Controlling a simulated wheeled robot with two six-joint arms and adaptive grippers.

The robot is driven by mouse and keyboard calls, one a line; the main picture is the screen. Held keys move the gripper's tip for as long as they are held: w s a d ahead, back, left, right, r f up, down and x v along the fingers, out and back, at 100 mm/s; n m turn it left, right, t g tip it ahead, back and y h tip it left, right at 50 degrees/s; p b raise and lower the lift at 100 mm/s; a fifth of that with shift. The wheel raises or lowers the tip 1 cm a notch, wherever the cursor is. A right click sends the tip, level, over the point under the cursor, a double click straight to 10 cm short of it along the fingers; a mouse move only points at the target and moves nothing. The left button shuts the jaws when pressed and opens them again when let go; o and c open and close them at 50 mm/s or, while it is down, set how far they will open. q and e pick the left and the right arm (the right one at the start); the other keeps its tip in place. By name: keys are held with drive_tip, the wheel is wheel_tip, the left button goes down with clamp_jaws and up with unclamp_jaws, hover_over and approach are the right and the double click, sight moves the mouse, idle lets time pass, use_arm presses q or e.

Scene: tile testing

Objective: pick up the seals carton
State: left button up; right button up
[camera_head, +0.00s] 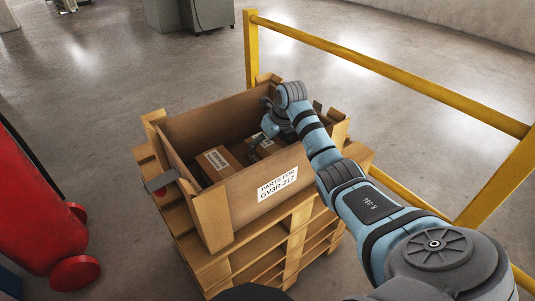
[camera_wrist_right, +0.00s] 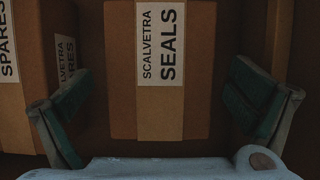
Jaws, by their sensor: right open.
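The seals carton (camera_wrist_right: 196,100) is a brown box with a white label reading "SCALVETRA SEALS". In the right wrist view it lies ahead, between the two fingers of my right gripper (camera_wrist_right: 160,112). The fingers are open, with a gap on each side of the carton. In the head view my right gripper (camera_head: 262,146) reaches down into the open brown bin (camera_head: 235,205), and partly hides a carton (camera_head: 266,148) beneath it. I cannot read that carton's label there. My left gripper is not in view.
A spares carton (camera_wrist_right: 20,100) stands left of the seals carton, near the left finger. The bin, labelled "PARTS FOR GV3R-217", sits on stacked wooden pallets (camera_head: 275,260). A yellow rail (camera_head: 390,70) runs behind and right. A red object (camera_head: 40,215) stands at left.

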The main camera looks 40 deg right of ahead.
drive_tip(key=shift+f, duration=0.25)
idle(0.3)
drive_tip(key=c, duration=1.5)
drive_tip(key=shift+r, duration=0.1)
